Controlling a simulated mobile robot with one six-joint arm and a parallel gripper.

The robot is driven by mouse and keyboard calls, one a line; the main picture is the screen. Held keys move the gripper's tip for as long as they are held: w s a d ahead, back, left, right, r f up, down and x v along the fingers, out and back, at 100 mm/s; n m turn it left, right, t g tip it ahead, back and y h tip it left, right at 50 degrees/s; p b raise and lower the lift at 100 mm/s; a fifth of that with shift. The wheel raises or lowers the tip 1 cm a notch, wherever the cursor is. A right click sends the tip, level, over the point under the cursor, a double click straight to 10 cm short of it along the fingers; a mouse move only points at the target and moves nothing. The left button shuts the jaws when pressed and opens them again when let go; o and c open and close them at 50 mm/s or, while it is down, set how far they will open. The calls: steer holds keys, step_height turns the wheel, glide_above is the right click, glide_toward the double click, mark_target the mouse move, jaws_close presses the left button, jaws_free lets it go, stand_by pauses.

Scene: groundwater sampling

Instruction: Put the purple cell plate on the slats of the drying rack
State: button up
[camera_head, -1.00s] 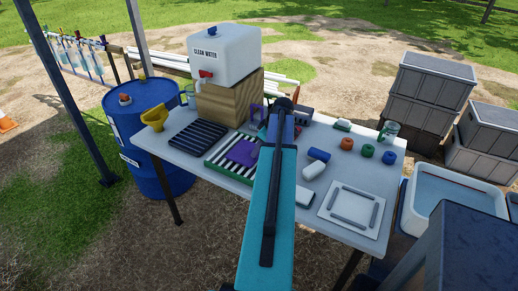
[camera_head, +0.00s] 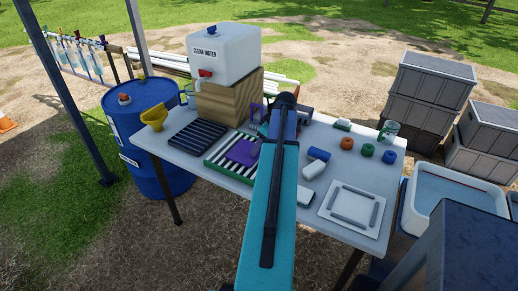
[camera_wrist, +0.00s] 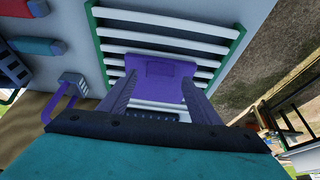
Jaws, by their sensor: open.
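The purple cell plate (camera_head: 243,152) lies flat on the white slats of a green-ended rack (camera_head: 217,164) on the table. In the wrist view the plate (camera_wrist: 160,69) rests across several white slats of the rack (camera_wrist: 238,47). My gripper (camera_wrist: 159,80) is open, with one finger near each side of the plate's near part. I cannot tell whether the fingers touch it. In the head view my arm hides the gripper and the rack's right end.
A black slatted rack (camera_head: 198,137) lies left of the green one. Behind stands a wooden block (camera_head: 229,98) bearing a white water container (camera_head: 224,54). A yellow funnel (camera_head: 154,117) is at the left edge. Bottles (camera_head: 314,170), coloured caps (camera_head: 367,150) and a square frame (camera_head: 352,208) lie right.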

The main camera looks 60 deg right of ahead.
steer(key=b+v, duration=0.2)
steer(key=v, duration=0.8)
stand_by(0.8)
